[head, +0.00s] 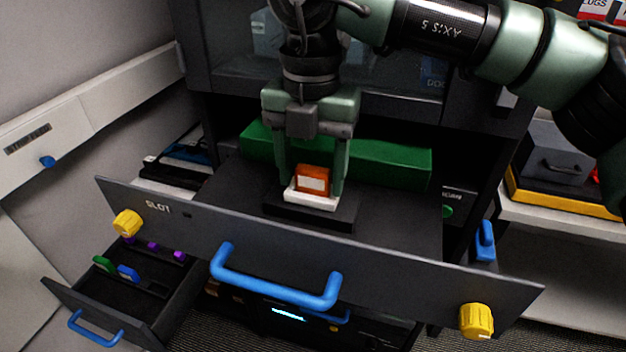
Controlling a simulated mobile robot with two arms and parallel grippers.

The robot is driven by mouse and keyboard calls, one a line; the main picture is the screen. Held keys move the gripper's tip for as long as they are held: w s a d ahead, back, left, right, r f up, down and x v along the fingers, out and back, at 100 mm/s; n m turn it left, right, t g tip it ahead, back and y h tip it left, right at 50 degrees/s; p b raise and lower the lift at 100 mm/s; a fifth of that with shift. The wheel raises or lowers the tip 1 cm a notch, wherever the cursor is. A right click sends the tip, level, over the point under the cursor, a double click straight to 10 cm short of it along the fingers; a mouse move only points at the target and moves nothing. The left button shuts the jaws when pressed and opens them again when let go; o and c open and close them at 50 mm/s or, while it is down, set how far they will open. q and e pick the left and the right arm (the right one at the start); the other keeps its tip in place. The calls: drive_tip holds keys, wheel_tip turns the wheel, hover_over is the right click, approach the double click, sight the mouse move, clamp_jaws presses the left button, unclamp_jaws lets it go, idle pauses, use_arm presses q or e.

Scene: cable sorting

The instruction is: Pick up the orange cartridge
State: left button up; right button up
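The orange cartridge (313,180) has a pale label on its front. It stands in a white holder (311,199) on a black block inside the pulled-out slot drawer. My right gripper (311,186) points down over it, with one green finger on each side of the cartridge. The fingers are apart, and small gaps seem to show between them and the cartridge. My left gripper is not in view.
The drawer's front panel (380,262) has a blue handle (275,285) and yellow knobs. A green block (395,165) lies behind the cartridge. A small open drawer (85,312) with coloured pieces is at lower left. A shelf with a grey case (552,155) is at right.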

drive_tip(key=c, duration=0.9)
drive_tip(key=shift+c, duration=0.2)
wheel_tip(320, 180, up, 13)
wheel_tip(320, 180, up, 8)
drive_tip(key=f+p, duration=0.1)
drive_tip(key=p, duration=0.2)
hover_over(311, 171)
wheel_tip(311, 171, up, 4)
drive_tip(key=p, duration=0.3)
drive_tip(key=shift+f, duration=0.2)
